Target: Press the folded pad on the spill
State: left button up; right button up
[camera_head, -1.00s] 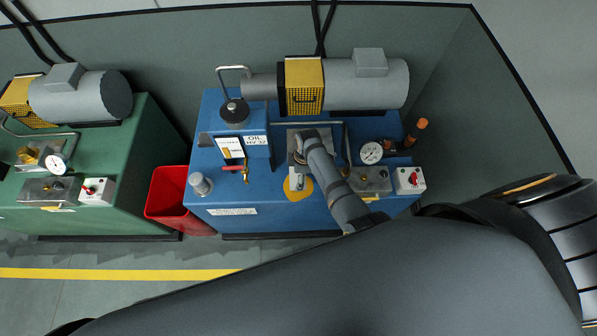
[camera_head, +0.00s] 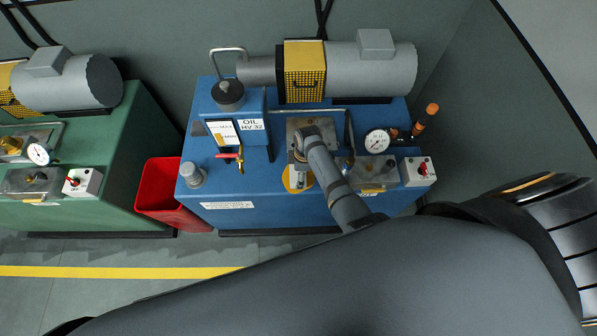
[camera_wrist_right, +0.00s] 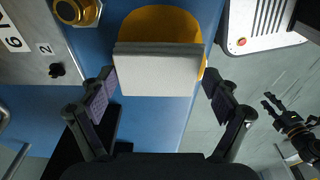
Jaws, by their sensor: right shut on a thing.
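The folded pad (camera_wrist_right: 158,76) is pale grey with stacked layers and sits between the two fingers of my right gripper (camera_wrist_right: 161,88), which is shut on it. The amber spill (camera_wrist_right: 160,24) shows behind and above the pad in the wrist view, on the blue surface. In the head view, the spill (camera_head: 287,183) is a yellow patch on the front of the blue console top, partly hidden by my right gripper (camera_head: 298,176). I cannot tell whether the pad touches it. My left gripper (camera_wrist_right: 283,110) shows small at the right of the wrist view, its fingers apart and empty.
On the blue console (camera_head: 225,190) stand a gauge (camera_head: 377,141), a white switch box (camera_head: 418,171), a red-handled tap (camera_head: 230,156), a grey cap (camera_head: 192,174) and a motor (camera_head: 370,70). A red bin (camera_head: 165,190) stands left of it, by the green console (camera_head: 120,170).

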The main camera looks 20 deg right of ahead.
jog(key=o, duration=0.7)
notch_tip(320, 180, up, 12)
jog(key=d, duration=0.1)
jog(key=shift+s+d, duration=0.2)
jog(key=shift+f, duration=0.1)
